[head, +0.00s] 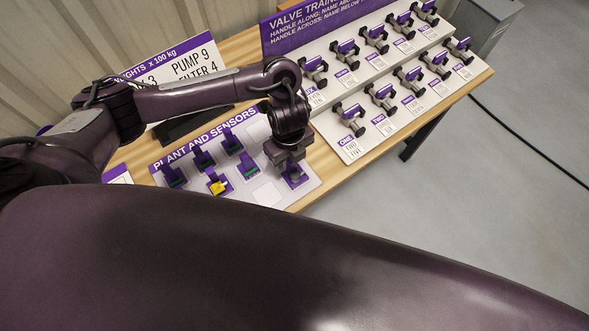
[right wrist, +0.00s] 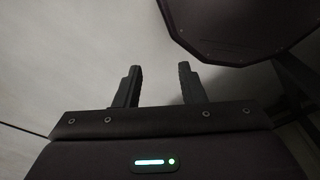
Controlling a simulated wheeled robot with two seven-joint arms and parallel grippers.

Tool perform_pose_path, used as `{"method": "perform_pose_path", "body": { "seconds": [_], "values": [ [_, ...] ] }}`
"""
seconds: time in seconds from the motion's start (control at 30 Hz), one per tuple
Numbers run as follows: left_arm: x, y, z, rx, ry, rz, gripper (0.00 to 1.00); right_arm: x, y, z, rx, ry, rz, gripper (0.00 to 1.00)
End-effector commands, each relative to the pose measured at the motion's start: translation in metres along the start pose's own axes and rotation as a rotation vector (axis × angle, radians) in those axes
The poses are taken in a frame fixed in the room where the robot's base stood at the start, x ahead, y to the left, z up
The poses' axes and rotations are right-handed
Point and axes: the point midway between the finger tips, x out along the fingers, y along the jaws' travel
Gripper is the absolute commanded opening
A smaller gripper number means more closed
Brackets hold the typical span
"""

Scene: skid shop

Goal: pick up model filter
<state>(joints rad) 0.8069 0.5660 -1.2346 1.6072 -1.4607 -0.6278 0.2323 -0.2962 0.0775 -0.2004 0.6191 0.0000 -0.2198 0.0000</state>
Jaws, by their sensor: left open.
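A white board labelled PLANT AND SENSORS (head: 240,204) lies on the wooden table with several small models on purple bases. My left gripper (head: 289,163) points down over the board's right end, open. A small dark model on a purple base (head: 295,178) is right under it, partly hidden; I cannot tell whether the fingers are around it or above it. No readable label shows which model is the filter. My right gripper (right wrist: 160,85) is open and empty in the right wrist view.
The VALVE TRAINING rack (head: 385,85) with several valve models stands to the right on the table (head: 315,155). A white sign reading PUMP 9 (head: 195,65) stands behind my left arm. My dark arm fills the foreground. Grey floor (head: 480,190) is clear at right.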

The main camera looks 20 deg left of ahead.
Motion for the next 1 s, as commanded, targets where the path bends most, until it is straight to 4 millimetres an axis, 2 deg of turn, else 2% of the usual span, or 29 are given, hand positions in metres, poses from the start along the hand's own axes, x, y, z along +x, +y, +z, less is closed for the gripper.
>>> {"method": "perform_pose_path", "body": {
  "seconds": [0.1,0.2,0.27,0.5,0.63,0.9,1.0],
  "values": [
    [0.017,-0.002,-0.002,-0.003,0.004,0.001,0.45,0.007,-0.002,0.024,-0.001,-0.033,-0.003,0.36],
    [0.034,-0.003,-0.004,-0.003,0.005,0.002,0.45,0.014,-0.002,0.030,-0.002,-0.041,-0.003,0.36],
    [0.038,-0.004,-0.002,-0.002,0.001,0.001,0.45,0.009,-0.001,0.027,-0.002,-0.037,-0.001,0.36],
    [0.050,-0.004,-0.001,0.000,-0.001,-0.002,0.45,0.008,0.006,-0.011,-0.002,0.019,0.007,0.36],
    [0.050,-0.004,-0.001,0.000,0.000,-0.002,0.45,0.009,0.006,-0.011,-0.002,0.019,0.007,0.36],
    [0.050,-0.004,-0.001,0.000,0.000,-0.002,0.10,0.008,0.002,0.008,-0.001,-0.009,0.003,0.36],
    [0.049,-0.004,-0.001,0.000,0.000,-0.002,0.00,0.008,0.002,0.011,-0.001,-0.013,0.002,0.36]
  ]
}}
